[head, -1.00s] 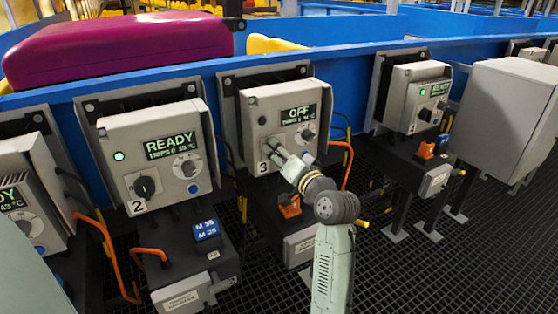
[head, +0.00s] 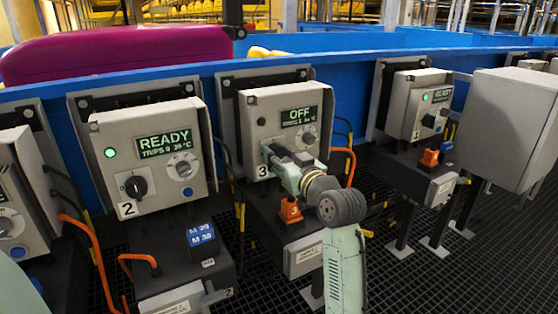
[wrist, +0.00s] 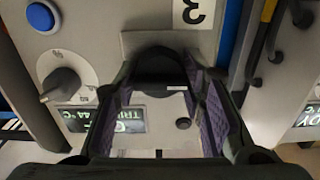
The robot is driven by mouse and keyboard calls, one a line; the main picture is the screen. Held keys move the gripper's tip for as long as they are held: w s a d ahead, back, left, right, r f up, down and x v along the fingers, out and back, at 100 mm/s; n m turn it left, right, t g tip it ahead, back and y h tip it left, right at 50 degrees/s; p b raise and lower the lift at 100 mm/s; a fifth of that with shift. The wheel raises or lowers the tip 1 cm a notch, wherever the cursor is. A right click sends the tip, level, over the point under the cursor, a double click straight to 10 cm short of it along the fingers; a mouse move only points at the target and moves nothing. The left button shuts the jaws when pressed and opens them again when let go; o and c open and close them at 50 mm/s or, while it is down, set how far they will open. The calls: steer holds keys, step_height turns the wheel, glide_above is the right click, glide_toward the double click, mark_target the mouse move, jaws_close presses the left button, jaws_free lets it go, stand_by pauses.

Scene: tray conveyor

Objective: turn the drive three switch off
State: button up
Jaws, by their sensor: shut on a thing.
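The drive three box (head: 250,108) is grey, with a "3" label (head: 262,172) at its lower left. In the head view my gripper covers the knob.
A grey dial (wrist: 72,88) and blue button (wrist: 40,17) sit beside the switch. The drive two box (head: 150,160), reading READY, stands left; another box (head: 415,105) stands right with a large grey cabinet (head: 510,120). An orange handle (head: 290,210) is below my gripper.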

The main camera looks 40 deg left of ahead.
steer(key=shift+n, duration=0.3)
steer(key=o, duration=1.1)
steer(key=shift+o, duration=0.2)
steer(key=shift+d, duration=0.15)
steer(key=v, duration=1.1)
steer(key=shift+s+d, duration=0.2)
steer(key=shift+d, duration=0.15)
